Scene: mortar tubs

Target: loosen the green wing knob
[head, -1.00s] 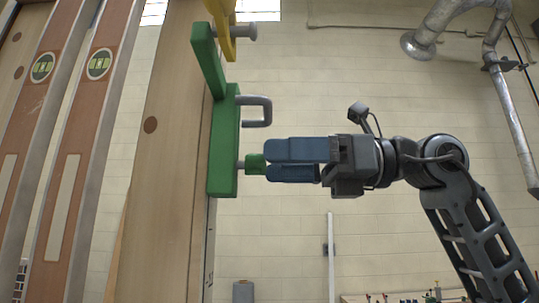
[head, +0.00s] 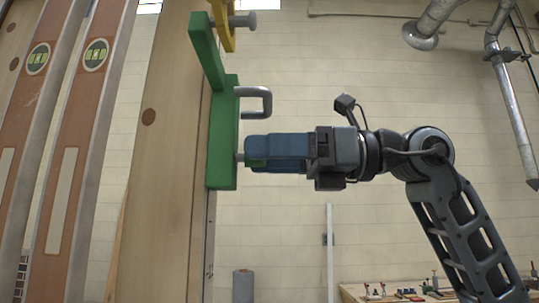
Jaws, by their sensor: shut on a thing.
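The green wing knob (head: 256,163) sits at the end of a short grey shaft on the lower part of a green bracket (head: 224,130). My gripper (head: 262,154) comes in from the right, and its blue fingers are shut on the knob. The fingers cover most of the knob; only a little green shows between them. The bracket is fixed to a tall wooden board (head: 152,180) and has a grey U-shaped handle (head: 256,101) just above my fingers.
A yellow bracket with a grey bolt (head: 242,20) is above the green one. Two long spirit levels (head: 85,130) stand at the left. Pipes (head: 510,90) run down the wall at the upper right. A bench with small items (head: 430,294) is at the lower right. Space below my gripper looks clear.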

